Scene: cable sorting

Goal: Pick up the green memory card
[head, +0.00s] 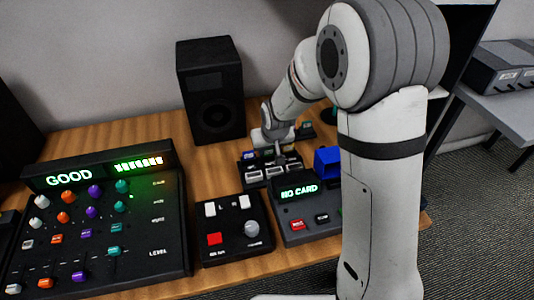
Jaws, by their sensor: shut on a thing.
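My gripper (278,151) is over the dark card holder (246,183) at the back of the desk, pointing down. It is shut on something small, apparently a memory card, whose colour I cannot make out. Several small cards with pale labels stand in the holder around the fingertips. I cannot clearly pick out the green memory card; the gripper and the small scale hide it. The card reader (290,212) in front of the holder has a screen that reads "NO CARD" in green.
A black mixer (150,240) with a "GOOD" display fills the left. A small black button box (225,255) sits between it and the reader. A black speaker (211,90) stands behind. A blue block (327,161) is close right of the holder. My arm hides the desk's right side.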

